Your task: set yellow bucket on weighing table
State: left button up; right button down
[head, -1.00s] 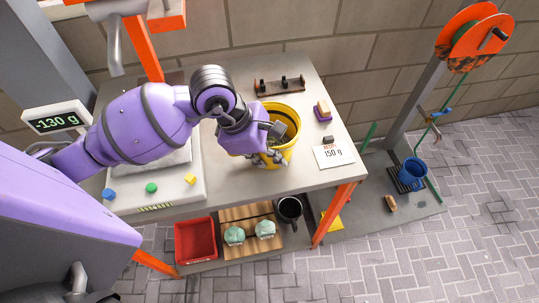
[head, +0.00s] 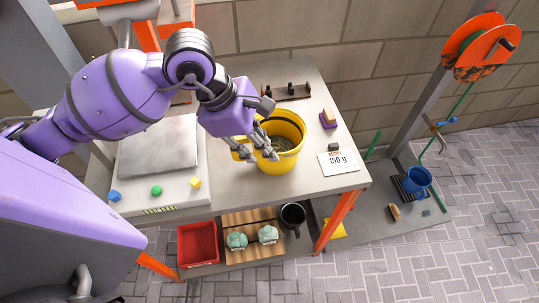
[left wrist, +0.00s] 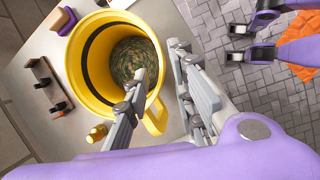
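The yellow bucket (head: 281,158) stands upright on the grey weighing table (head: 300,181), right of the flat scale plate (head: 158,150). It holds mottled green-grey material, also visible in the left wrist view (left wrist: 133,58). My left gripper (head: 260,146) is at the bucket's near-left side, by its handle. In the left wrist view its two grey fingers (left wrist: 165,98) are apart, one over the bucket's rim side and one outside, with the yellow handle (left wrist: 155,117) between them. I cannot tell whether they touch it. The plate is empty.
A white 150 g card (head: 338,163), a sponge block (head: 328,118) and a small rack (head: 286,91) surround the bucket.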

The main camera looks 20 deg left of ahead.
pick_arm(q)
jog(key=v, duration=0.3)
jog(key=shift+s+a+r, duration=0.1)
jog(key=shift+a+r, duration=0.05)
jog(key=shift+r, duration=0.15)
dwell(0.3)
